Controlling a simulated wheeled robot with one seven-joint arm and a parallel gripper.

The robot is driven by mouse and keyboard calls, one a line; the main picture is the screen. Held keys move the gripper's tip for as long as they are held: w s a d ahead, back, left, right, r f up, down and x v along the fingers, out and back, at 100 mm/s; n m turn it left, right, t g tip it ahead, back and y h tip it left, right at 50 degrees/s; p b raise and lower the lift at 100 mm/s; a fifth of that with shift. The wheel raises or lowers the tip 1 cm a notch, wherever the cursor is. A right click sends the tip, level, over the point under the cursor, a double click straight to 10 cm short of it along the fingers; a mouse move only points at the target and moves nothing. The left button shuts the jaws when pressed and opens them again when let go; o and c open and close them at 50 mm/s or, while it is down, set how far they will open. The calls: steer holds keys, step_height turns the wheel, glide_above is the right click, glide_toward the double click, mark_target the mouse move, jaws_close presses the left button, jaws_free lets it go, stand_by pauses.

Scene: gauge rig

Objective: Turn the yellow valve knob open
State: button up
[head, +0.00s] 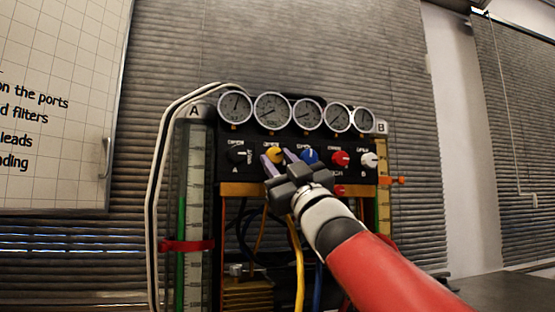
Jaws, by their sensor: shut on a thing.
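The yellow valve knob (274,154) is on the black panel of the gauge rig, second from the left in the row of knobs. My gripper (277,160) reaches up to the panel from the lower right. Its two fingers lie on either side of the yellow knob, and it is shut on that knob. The fingers and gripper body hide the knob's lower part, so its exact angle is hard to tell.
A black knob (237,155) sits left of the yellow one. A blue knob (309,156) is close on the right, then a red knob (340,159) and a white knob (369,160). Several round gauges (272,110) line the top. Yellow hoses (297,262) hang below.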

steer(key=n+g+y, duration=0.1)
steer(key=n+g+y+p, duration=0.1)
steer(key=n, duration=0.1)
steer(key=n+g+y+p, duration=0.1)
steer(key=n+g, duration=0.1)
steer(key=shift+w+d+r, duration=0.1)
steer(key=shift+d+r, duration=0.15)
steer(key=n+g, duration=0.3)
steer(key=n, duration=0.1)
steer(key=shift+d+n+y, duration=0.15)
steer(key=shift+n+y, duration=0.15)
steer(key=shift+y, duration=0.1)
steer(key=n+g, duration=0.1)
steer(key=n, duration=0.1)
steer(key=n+g, duration=0.2)
steer(key=shift+r+h, duration=0.2)
steer(key=shift+h, duration=0.1)
steer(key=shift+r+n+g+h, duration=0.1)
steer(key=shift+n+g+h, duration=0.5)
steer(key=shift+n+g, duration=0.55)
steer(key=shift+n, duration=0.25)
steer(key=o, duration=1)
steer(key=shift+c, duration=0.2)
